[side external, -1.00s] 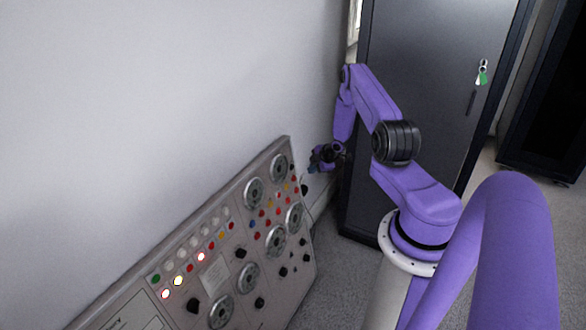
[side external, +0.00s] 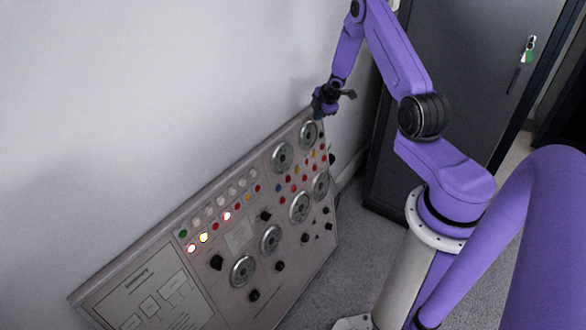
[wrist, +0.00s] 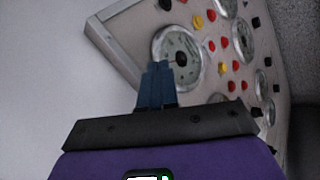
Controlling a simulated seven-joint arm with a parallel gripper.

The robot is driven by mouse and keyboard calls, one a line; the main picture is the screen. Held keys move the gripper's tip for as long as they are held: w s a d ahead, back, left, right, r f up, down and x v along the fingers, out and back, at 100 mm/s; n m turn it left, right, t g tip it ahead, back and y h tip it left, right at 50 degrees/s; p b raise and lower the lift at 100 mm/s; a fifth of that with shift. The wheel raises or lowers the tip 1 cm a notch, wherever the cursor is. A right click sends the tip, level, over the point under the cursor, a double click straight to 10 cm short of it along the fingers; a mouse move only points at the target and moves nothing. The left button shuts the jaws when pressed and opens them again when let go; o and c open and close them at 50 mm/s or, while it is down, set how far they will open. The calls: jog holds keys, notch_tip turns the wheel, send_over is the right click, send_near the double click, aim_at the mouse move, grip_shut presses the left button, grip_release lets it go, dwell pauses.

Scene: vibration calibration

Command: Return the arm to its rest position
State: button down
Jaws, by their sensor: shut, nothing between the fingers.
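My gripper (side external: 322,108) is at the end of my purple arm, close to the upper far corner of the control panel (side external: 160,258) in the side external view. In the wrist view, my gripper (wrist: 158,68) shows its blue fingers pressed together, with nothing between them. The fingers overlap a round dial (wrist: 181,45) on the panel in that view. Whether they touch the panel cannot be told.
The panel carries several dials, black knobs, coloured buttons and lit lamps (side external: 204,238). A plain wall (side external: 130,100) rises behind it. A dark cabinet (side external: 460,70) with keys in its door (side external: 528,48) stands behind my arm. Grey floor (side external: 370,245) is clear between.

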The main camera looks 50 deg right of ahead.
jog(key=w+a+r, duration=0.2)
jog(key=a+r, duration=0.4)
jog(key=a, duration=0.2)
jog(key=w+a+r, duration=0.2)
jog(key=a+r, duration=0.3)
jog(key=a, duration=0.4)
jog(key=s+a+r+g, duration=0.1)
jog(key=s+a+r, duration=0.2)
jog(key=a, duration=0.3)
jog(key=s+a+r, duration=0.3)
jog(key=a, duration=0.4)
jog(key=s+a+r+g+y, duration=0.1)
jog(key=s+a+r, duration=0.2)
jog(key=s+a, duration=0.35)
jog(key=s+a+r+y, duration=0.1)
jog(key=s+a+r, duration=0.15)
jog(key=s, duration=0.65)
jog(key=s+r+g, duration=0.2)
jog(key=s, duration=1.4)
jog(key=shift+s+a+g+y, duration=0.3)
jog(key=shift+s+g, duration=0.1)
